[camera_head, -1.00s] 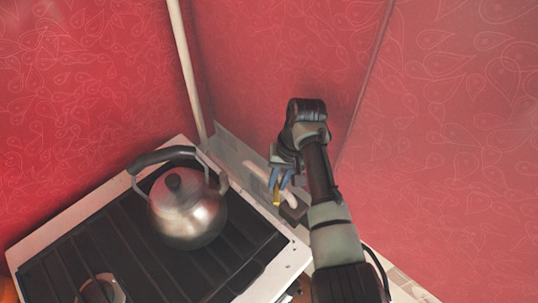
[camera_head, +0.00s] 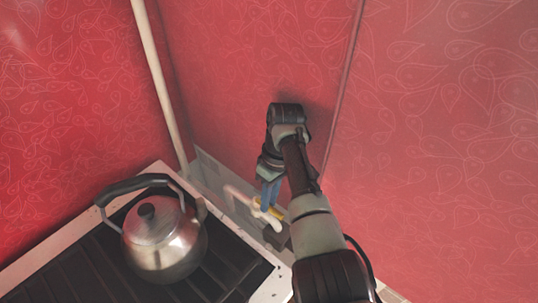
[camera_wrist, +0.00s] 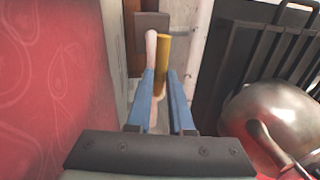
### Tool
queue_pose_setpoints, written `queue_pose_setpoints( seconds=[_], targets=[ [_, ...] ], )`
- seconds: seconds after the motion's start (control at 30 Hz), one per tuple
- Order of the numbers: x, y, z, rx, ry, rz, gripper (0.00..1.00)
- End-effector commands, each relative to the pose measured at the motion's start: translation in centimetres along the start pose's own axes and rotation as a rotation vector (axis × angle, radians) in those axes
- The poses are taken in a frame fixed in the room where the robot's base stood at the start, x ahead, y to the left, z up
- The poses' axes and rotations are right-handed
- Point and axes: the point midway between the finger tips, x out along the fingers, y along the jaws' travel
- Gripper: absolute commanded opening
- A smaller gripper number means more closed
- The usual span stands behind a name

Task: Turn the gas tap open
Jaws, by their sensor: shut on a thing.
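The gas tap's yellow handle (camera_head: 272,211) sits on a pale pipe (camera_head: 238,194) low in the corner beside the stove. In the wrist view, the yellow handle (camera_wrist: 162,66) lies beside the pale pipe (camera_wrist: 151,47) and runs nearly parallel to it. My gripper (camera_head: 267,198) points down at the tap. Its blue fingers, also in the wrist view (camera_wrist: 161,84), are on either side of the handle and shut on it. The handle's near end and the tap body are partly hidden between the fingers.
A steel kettle (camera_head: 164,243) stands on the black stove (camera_head: 95,266), left of my arm. Red patterned walls meet close behind the tap. A pale vertical pipe (camera_head: 160,85) rises behind the stove. A grey block (camera_head: 277,238) is by the pipe's end.

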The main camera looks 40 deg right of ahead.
Motion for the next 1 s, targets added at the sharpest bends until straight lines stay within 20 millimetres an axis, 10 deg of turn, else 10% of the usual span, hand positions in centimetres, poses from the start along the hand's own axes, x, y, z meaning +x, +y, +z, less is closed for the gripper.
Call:
queue_pose_setpoints(
  seconds=[0.6, 0.63, 0.77, 1.0],
  targets=[
    [-0.33, 0.07, -0.29, -0.045, 0.000, 0.006, 0.00],
    [-0.34, 0.07, -0.29, -0.045, 0.000, 0.006, 0.23],
    [-0.27, 0.06, -0.24, -0.044, -0.002, 0.005, 0.47],
    [-0.13, 0.03, -0.14, -0.042, -0.004, 0.003, 0.50]
  ],
)
